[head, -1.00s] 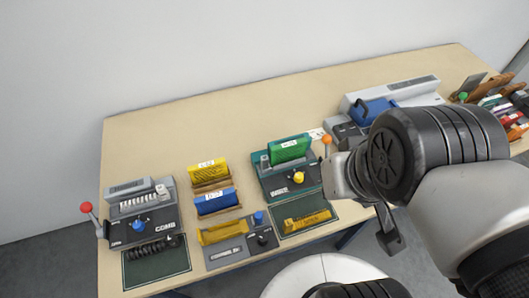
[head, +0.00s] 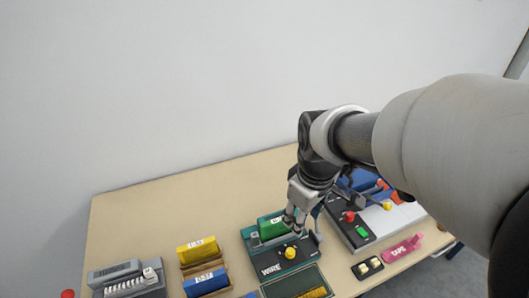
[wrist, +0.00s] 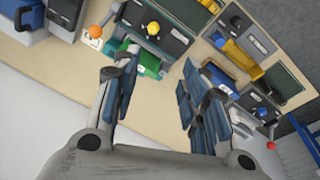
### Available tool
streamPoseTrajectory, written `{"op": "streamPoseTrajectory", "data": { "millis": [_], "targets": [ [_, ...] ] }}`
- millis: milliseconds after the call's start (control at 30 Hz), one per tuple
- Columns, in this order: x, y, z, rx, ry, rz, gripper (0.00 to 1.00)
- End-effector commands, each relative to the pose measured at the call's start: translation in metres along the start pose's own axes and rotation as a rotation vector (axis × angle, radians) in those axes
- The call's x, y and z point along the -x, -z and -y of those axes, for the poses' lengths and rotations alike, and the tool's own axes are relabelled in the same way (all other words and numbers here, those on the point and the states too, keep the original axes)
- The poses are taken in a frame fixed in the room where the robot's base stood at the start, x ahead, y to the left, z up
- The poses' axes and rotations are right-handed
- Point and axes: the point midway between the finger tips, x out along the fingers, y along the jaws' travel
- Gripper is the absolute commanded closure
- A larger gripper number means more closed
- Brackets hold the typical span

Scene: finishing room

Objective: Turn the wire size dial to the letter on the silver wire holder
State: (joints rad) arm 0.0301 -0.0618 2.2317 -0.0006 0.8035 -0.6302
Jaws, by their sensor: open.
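The wire machine (head: 262,262), marked WIRE, has a dark panel in a teal body. Its yellow dial (head: 290,253) shows on the panel, and also in the wrist view (wrist: 152,28). A green block (head: 270,226) with a white label stands at the machine's back. I cannot make out which part is the silver wire holder, nor any letter. My gripper (head: 303,224) is open and points down over the back right of the machine, above and behind the dial. In the wrist view its two fingers (wrist: 160,66) are spread apart with nothing held between them.
A yellow block (head: 197,250) and a blue block (head: 205,284) stand left of the wire machine. The comb machine (head: 128,278) is at the far left. A grey machine with a red knob (head: 349,216) and a pink tape dispenser (head: 402,248) are at the right. The back left tabletop (head: 140,215) is clear.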

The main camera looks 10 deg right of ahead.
Motion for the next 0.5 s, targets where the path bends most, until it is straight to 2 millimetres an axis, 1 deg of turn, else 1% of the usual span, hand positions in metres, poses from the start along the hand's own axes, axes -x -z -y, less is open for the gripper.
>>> {"op": "streamPoseTrajectory", "data": {
  "millis": [33,100,200,300,400,500],
  "targets": [
    [-0.016,0.008,-0.008,0.059,0.023,0.03,0.54],
    [-0.038,0.018,-0.017,0.148,0.047,0.056,0.54],
    [-0.068,0.029,-0.027,0.259,0.079,0.084,0.54],
    [-0.092,0.034,-0.033,0.341,0.105,0.102,0.54],
    [-0.107,0.036,-0.036,0.391,0.12,0.11,0.54],
    [-0.115,0.037,-0.037,0.413,0.127,0.113,0.54]
  ]
}}
